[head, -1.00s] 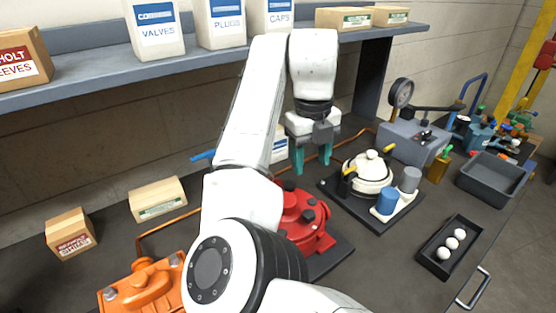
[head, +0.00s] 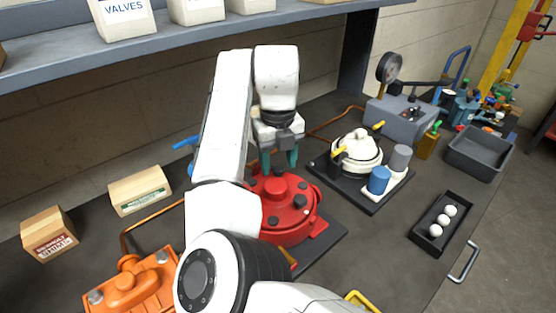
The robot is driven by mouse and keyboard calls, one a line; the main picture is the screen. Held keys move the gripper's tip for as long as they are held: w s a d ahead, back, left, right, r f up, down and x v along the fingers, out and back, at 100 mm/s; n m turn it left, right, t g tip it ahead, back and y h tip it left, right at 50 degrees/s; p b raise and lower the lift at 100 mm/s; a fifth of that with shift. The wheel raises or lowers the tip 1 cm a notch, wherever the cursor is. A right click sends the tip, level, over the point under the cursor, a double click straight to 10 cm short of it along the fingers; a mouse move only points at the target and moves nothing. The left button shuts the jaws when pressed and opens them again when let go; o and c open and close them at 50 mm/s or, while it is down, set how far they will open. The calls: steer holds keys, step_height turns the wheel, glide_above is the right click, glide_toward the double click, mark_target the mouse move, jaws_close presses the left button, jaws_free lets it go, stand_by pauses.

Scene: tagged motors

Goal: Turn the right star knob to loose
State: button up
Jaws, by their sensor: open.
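My arm hides the housing's left side.
A white pot-like motor (head: 356,150) with yellow handles stands at right, beside blue and grey cylinders (head: 378,180). An orange motor (head: 130,288) is at front left. A black tray (head: 443,240) holds white balls. The shelf (head: 180,32) overhangs behind.

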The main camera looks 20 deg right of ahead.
steer(key=shift+f, duration=0.3)
steer(key=shift+c, duration=0.5)
jaws_close()
